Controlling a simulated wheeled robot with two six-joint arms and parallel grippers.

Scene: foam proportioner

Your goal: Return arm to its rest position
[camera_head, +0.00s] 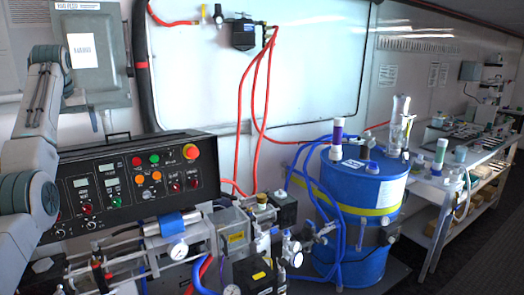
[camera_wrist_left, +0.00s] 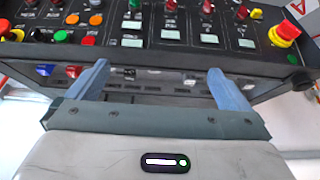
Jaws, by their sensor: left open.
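My left arm (camera_head: 30,150) comes in along the left edge of the head view, bent, in front of the control panel. Its gripper is not clearly seen there. In the left wrist view my left gripper (camera_wrist_left: 160,88) is open, its two blue-grey fingers wide apart with nothing between them. The fingers point toward the lower part of a black control panel (camera_wrist_left: 150,45), which also shows in the head view (camera_head: 125,165). I cannot tell the exact gap to the panel. My right gripper is in neither view.
The panel carries coloured buttons and a red emergency stop (camera_head: 190,151), also in the wrist view (camera_wrist_left: 285,33). Pumps and pipework (camera_head: 178,250) stand in front of it. A blue drum (camera_head: 365,195) with hoses is at centre right. A side table (camera_head: 455,183) stands farther right.

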